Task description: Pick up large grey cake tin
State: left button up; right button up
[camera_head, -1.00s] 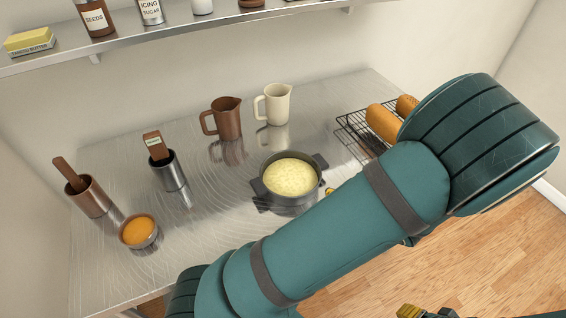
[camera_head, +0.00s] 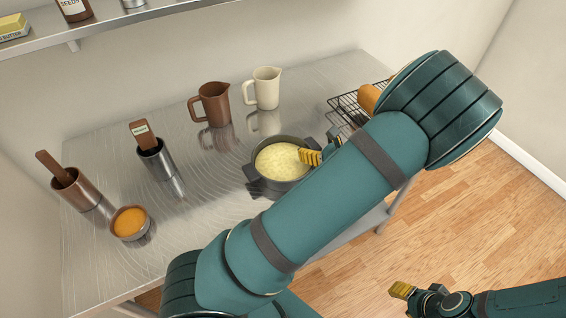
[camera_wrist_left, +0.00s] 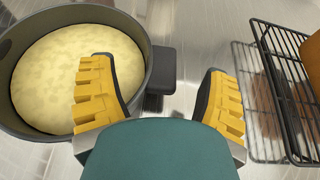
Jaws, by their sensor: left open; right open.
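The large grey cake tin (camera_head: 262,186) stands upright on the steel table, with pale yellow cake inside. It has dark side handles; one (camera_wrist_left: 160,72) shows in the left wrist view. My left gripper (camera_head: 314,155) is at the tin's right side, partly hidden by my arm. In the left wrist view the left gripper (camera_wrist_left: 156,80) is open, with that handle between and ahead of its fingers. The left finger overlaps the tin's rim and cake in the picture; contact cannot be told. My right gripper (camera_head: 404,292) is open and empty at lower right, over the floor.
A wire rack (camera_head: 346,108) with loaves (camera_head: 369,98) lies right of the tin, close to my left gripper. A brown jug (camera_head: 213,104) and cream jug (camera_head: 265,88) stand behind. Metal cups and an orange-filled bowl (camera_head: 130,222) stand left. A shelf runs above.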

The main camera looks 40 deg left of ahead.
aim_at(308, 140)
pick_arm(q)
jog(key=shift+x, duration=1.95)
jog(key=shift+w+r, duration=0.1)
jog(key=shift+r, duration=0.1)
grip_shut()
